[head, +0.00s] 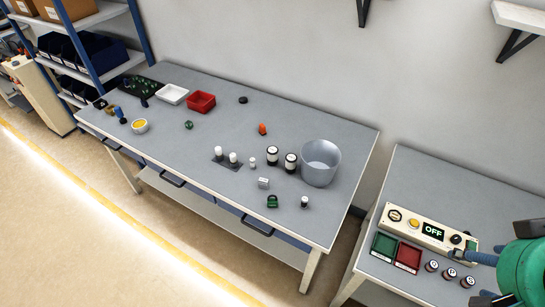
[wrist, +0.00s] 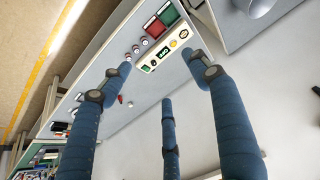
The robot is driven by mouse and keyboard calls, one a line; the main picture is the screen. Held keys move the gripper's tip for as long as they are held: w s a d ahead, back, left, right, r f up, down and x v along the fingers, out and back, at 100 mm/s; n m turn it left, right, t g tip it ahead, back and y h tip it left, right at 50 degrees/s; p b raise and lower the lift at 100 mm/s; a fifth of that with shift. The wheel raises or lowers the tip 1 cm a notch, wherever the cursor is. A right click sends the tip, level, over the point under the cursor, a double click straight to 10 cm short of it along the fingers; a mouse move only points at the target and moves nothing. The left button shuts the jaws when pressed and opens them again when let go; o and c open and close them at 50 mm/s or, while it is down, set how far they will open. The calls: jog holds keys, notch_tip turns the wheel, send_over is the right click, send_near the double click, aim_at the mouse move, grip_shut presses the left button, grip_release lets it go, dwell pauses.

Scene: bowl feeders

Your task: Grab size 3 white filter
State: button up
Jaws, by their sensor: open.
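Several small white-topped cylinders stand on the long grey table in the head view. Two (head: 218,153) (head: 233,158) are on a dark plate, a smaller one (head: 252,163) is just right of them, and another (head: 304,201) stands near the front right. Two larger black-and-white cylinders (head: 272,155) (head: 291,162) stand left of the grey bucket. No size marking is readable, so I cannot tell which is the size 3 filter. My gripper (wrist: 163,75) has blue fingers spread open and empty in the wrist view. In the head view, it is at the right edge, away from these cylinders.
A grey bucket (head: 320,165), red tray (head: 201,102), white tray (head: 172,94) and yellow-filled bowl (head: 140,126) stand on the long table. The right table holds a control panel (head: 432,232) reading OFF, and green (head: 384,245) and red (head: 408,256) squares. A gap separates the tables.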

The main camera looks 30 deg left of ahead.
jog(key=w+a+r+n+y+b, duration=0.1)
jog(key=w+a, duration=0.4)
jog(key=w, duration=0.3)
jog(key=w+a+n, duration=0.1)
jog(key=w+a, duration=0.4)
jog(key=w, duration=0.2)
jog(key=n+g+y+b, duration=0.2)
jog(key=n+b, duration=0.1)
jog(key=n, duration=0.3)
send_over(273, 151)
jog(key=s+d, duration=0.3)
notch_tip(273, 151, down, 29)
jog(key=shift+s+a+r, duration=0.1)
jog(key=shift+s, duration=0.05)
jog(key=b+x, duration=0.1)
jog(key=x, duration=0.7)
jog(key=shift+f, duration=0.3)
